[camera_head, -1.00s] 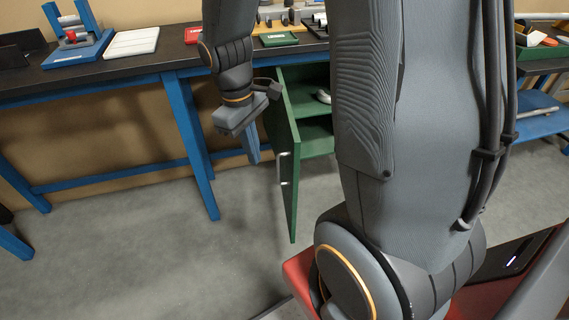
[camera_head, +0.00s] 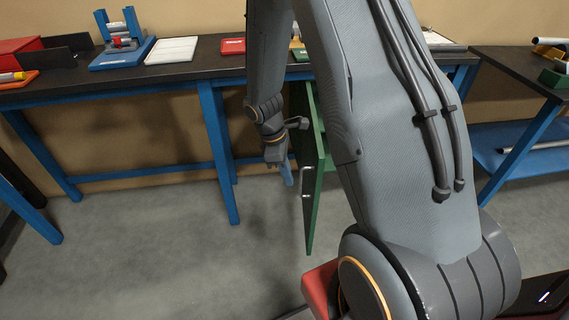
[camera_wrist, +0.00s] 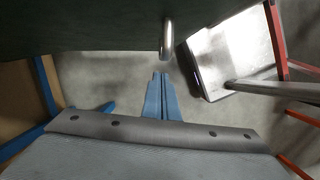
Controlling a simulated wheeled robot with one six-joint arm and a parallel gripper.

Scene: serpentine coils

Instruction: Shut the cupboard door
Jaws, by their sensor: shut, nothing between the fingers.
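The green cupboard door (camera_head: 312,205) stands open, jutting out from under the bench, seen nearly edge-on in the head view. Its silver handle (camera_head: 305,182) is on the left-hand face. My gripper (camera_head: 289,180) is shut and empty, pointing down just left of that face. In the wrist view the dark door (camera_wrist: 85,25) fills the top. Its handle (camera_wrist: 166,40) is just beyond my shut blue fingertips (camera_wrist: 160,74); whether they touch the door is not clear. The cupboard's inside is mostly hidden behind my arm.
A dark-topped bench (camera_head: 215,48) with blue legs carries a white tray (camera_head: 171,50) and a blue fixture (camera_head: 123,50). Another bench (camera_head: 520,72) with a blue lower shelf stands at right. The grey floor (camera_head: 150,265) left of the door is clear.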

